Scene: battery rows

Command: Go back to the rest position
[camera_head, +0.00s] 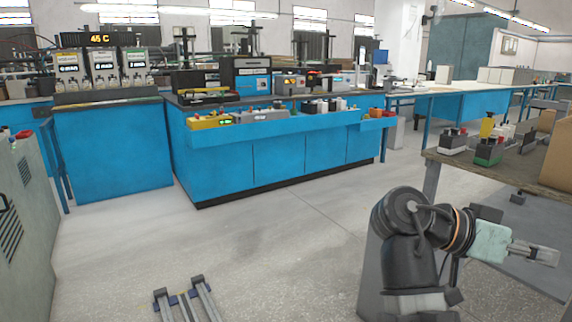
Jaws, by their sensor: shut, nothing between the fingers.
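My arm stands at the lower right in the head view, folded low over the floor. My gripper (548,256) points right from its pale green body, below and in front of the wooden workbench (474,168) on the right. Its fingers look small here; they are shut with nothing between them. The gripper appears apart from the bench.
Blue cabinets (232,160) with instruments on top stand across the back. Small box devices (488,152) sit on the wooden bench. A grey cabinet (28,230) stands at the left edge. The grey floor (245,250) between them is mostly clear.

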